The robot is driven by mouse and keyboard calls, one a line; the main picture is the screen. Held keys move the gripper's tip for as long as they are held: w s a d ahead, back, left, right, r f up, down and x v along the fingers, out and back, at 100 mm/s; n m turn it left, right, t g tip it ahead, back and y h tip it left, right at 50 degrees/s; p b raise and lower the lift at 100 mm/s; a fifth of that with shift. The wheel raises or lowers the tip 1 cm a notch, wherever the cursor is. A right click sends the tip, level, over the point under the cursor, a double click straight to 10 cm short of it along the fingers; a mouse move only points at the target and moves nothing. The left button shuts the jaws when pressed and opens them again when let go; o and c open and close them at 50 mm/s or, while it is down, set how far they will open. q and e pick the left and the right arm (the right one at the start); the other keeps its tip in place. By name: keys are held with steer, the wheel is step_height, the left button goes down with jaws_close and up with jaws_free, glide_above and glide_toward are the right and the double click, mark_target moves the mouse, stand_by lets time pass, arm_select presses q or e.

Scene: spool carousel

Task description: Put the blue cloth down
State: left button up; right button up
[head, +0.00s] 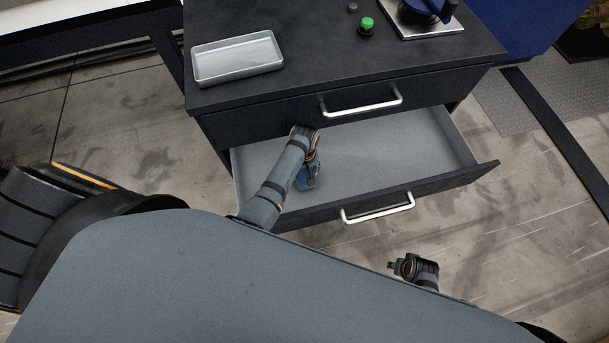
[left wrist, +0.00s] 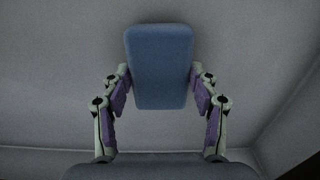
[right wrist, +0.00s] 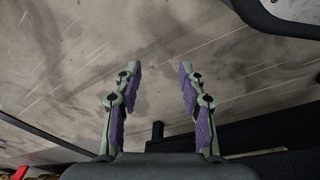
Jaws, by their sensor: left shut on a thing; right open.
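The blue cloth (left wrist: 160,65) is a folded, rounded block between the two fingers of my left gripper (left wrist: 160,90) in the left wrist view. Both fingertips press on its sides. In the head view the left gripper (head: 308,172) reaches down into the open drawer (head: 390,145), at its left part, and a bit of the blue cloth (head: 306,181) shows below it. Whether the cloth touches the drawer floor I cannot tell. My right gripper (right wrist: 160,85) is open and empty above the floor, and in the head view it (head: 395,266) is in front of the drawer.
The dark cabinet top (head: 320,70) carries an empty grey tray (head: 238,58), a green button (head: 366,25) and a metal plate with a blue device (head: 425,12). The drawer's front has a handle (head: 378,208). The rest of the drawer looks empty.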

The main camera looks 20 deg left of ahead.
arm_select(q)
steer(key=shift+f+b, duration=0.35)
steer(key=shift+f, duration=0.1)
arm_select(e)
steer(key=shift+w+a+r, duration=0.15)
steer(key=shift+w+r, duration=0.05)
steer(key=shift+r, duration=0.4)
steer(key=shift+w+a+r, duration=0.2)
steer(key=shift+w+r, duration=0.05)
steer(key=shift+r, duration=0.3)
steer(key=shift+w+a+r, duration=0.15)
steer(key=shift+w+r, duration=0.05)
steer(key=shift+r, duration=0.4)
arm_select(q)
steer(key=shift+f, duration=0.1)
steer(key=o, duration=1.1)
arm_select(e)
steer(key=shift+r, duration=0.1)
